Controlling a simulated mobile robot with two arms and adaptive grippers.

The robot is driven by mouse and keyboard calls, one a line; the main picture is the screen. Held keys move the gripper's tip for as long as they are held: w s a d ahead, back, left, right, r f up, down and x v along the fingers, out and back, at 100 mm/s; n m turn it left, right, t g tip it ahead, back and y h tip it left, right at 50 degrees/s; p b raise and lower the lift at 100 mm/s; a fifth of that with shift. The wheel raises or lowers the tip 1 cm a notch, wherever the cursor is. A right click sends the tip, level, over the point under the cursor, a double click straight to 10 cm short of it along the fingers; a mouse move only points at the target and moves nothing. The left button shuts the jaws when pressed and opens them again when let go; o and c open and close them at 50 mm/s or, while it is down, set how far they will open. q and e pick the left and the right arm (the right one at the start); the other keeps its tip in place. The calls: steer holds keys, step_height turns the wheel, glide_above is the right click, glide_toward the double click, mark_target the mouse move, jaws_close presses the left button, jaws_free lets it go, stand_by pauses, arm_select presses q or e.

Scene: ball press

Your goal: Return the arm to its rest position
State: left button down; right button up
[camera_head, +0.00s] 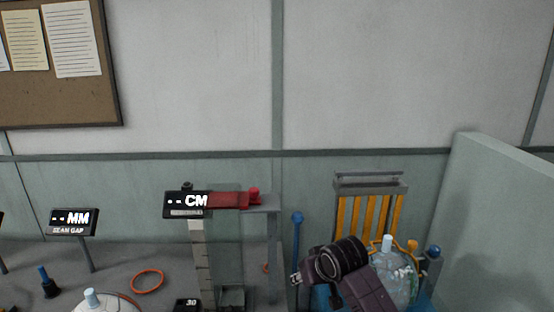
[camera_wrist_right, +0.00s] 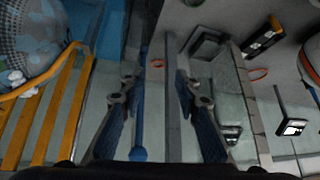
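My right arm (camera_head: 362,288) shows at the lower right of the head view, in front of the press area. In the right wrist view my right gripper (camera_wrist_right: 160,100) has its two dark blue fingers spread apart. Nothing is held between them. A blue rod with a round knob (camera_wrist_right: 139,154) shows in the gap, beyond or near the left finger; I cannot tell how close. The same kind of blue knobbed rod (camera_head: 297,220) stands just left of my arm in the head view. My left gripper is in neither view.
A speckled ball (camera_head: 397,277) and a yellow-slatted rack (camera_head: 346,217) stand by my right arm. A red slider (camera_head: 229,199) on a grey frame and a "CM" display (camera_head: 186,204) are left of it. An orange ring (camera_head: 147,281) lies on the grey surface. A pale partition (camera_head: 500,210) stands right.

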steer(key=s+d+f+g, duration=0.1)
steer(key=s+d+f, duration=0.1)
steer(key=s+f, duration=0.6)
steer(key=s+d+f+g, duration=0.15)
steer(key=s+f, duration=0.25)
steer(key=s, duration=0.8)
steer(key=s+d+f+m+g+h, duration=0.1)
steer(key=s+d, duration=0.3)
steer(key=s, duration=0.7)
steer(key=s+d+h, duration=0.1)
steer(key=s+d, duration=0.4)
steer(key=s, duration=0.5)
step_height(320, 180, down, 30)
steer(key=s+g+b, duration=0.1)
steer(key=s, duration=0.2)
steer(key=s+d+f+g+b, duration=0.1)
steer(key=s+d+f, duration=0.1)
steer(key=s+f, duration=1.3)
steer(key=shift+s+d+f, duration=0.15)
steer(key=shift+s+d, duration=0.1)
steer(key=shift+s, duration=0.25)
